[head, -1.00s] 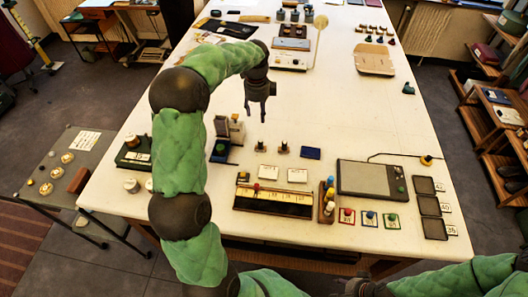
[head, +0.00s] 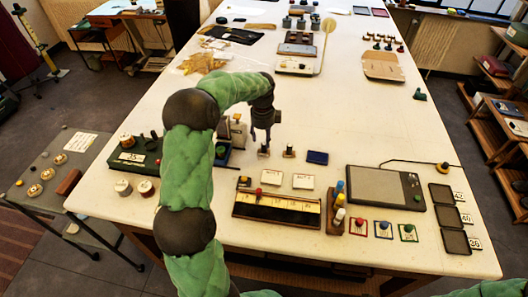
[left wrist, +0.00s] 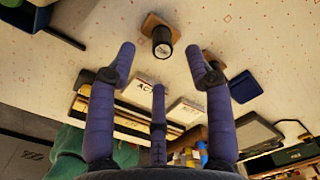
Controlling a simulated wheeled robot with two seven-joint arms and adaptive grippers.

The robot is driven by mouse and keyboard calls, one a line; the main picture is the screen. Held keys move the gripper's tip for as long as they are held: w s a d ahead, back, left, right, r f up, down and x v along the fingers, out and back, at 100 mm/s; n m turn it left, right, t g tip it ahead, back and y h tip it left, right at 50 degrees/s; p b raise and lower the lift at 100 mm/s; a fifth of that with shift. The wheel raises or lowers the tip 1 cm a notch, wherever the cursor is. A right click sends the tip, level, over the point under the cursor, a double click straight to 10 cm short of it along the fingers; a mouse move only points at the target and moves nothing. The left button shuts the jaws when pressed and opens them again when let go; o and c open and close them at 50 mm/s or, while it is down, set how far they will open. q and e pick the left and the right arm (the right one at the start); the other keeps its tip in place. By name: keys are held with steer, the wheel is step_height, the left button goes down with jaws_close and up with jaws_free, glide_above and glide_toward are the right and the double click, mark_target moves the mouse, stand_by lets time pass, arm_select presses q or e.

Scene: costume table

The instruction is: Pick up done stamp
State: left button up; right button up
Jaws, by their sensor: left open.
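Two small stamps with dark handles stand upright on the white table, a left stamp (head: 263,151) and a right stamp (head: 289,151). I cannot read which one is the done stamp. My left gripper (head: 264,136) is open and empty, pointing down just above the left stamp. In the left wrist view, the left stamp (left wrist: 162,40) has a round black handle on a brown base, ahead of and between the spread fingertips (left wrist: 160,65). The right stamp (left wrist: 212,60) is partly hidden behind a finger. My right gripper is out of view.
A blue pad (head: 317,157) lies right of the stamps. Two white cards (head: 271,177) (head: 303,181) and a long ruled box (head: 277,208) are nearer the front. A grey and black device (head: 236,132) stands close left.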

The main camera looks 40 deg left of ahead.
mark_target(264, 144)
arm_select(q)
steer(key=f, duration=0.2)
steer(key=f+b, duration=0.1)
steer(key=f, duration=0.2)
steer(key=shift+w+a+f, duration=0.1)
steer(key=shift+w+f, duration=0.15)
steer(key=shift+f, duration=0.1)
jaws_close()
